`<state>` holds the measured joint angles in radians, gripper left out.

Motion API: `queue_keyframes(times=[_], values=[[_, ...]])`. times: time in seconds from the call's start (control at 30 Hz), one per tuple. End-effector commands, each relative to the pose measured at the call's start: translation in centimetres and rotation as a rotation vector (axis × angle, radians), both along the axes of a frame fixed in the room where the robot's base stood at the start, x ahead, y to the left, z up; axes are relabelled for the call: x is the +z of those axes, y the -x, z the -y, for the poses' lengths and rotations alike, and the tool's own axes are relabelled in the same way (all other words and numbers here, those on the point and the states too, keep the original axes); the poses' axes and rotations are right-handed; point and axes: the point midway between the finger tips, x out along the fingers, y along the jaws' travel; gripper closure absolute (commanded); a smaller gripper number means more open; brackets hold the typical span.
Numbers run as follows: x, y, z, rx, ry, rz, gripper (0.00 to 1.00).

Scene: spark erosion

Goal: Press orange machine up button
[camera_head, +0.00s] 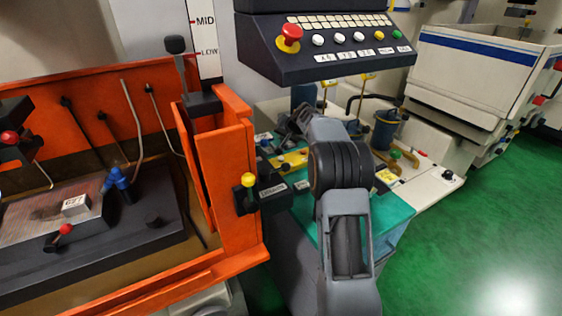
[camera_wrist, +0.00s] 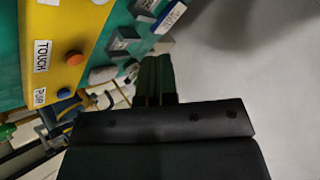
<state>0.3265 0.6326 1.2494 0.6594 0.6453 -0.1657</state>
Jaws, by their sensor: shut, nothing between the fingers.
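The orange machine (camera_head: 228,175) fills the left of the head view, an open tank with a dark work table inside. A yellow knob (camera_head: 248,180) sits on its front corner. A dark control panel (camera_head: 330,66) with a red button (camera_head: 290,36) and a row of smaller buttons stands above. I cannot make out which button is marked up. My gripper (camera_wrist: 156,80) is shut and empty in the wrist view. It is beside and apart from a yellow panel (camera_wrist: 82,18) with an orange button (camera_wrist: 73,58) labelled TOUCH and a blue button (camera_wrist: 63,93).
A teal-topped bench (camera_head: 395,222) lies around my arm. A white bench with a dark blue motor-like cylinder (camera_head: 386,128) stands behind it. A white machine with a blue stripe (camera_head: 480,75) is at the right. Green floor (camera_head: 480,230) is clear at the lower right.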

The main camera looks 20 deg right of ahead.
Motion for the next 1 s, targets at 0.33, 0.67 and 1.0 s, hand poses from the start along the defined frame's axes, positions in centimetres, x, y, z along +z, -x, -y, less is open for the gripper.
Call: queue_keyframes(times=[0.33,0.67,1.0], values=[[-4.9,0.0,0.0,-0.001,-0.001,0.000,1.00],[-6.6,0.0,0.0,-0.001,0.000,0.001,1.00],[-6.5,0.0,0.0,-0.001,-0.001,0.000,1.00]])
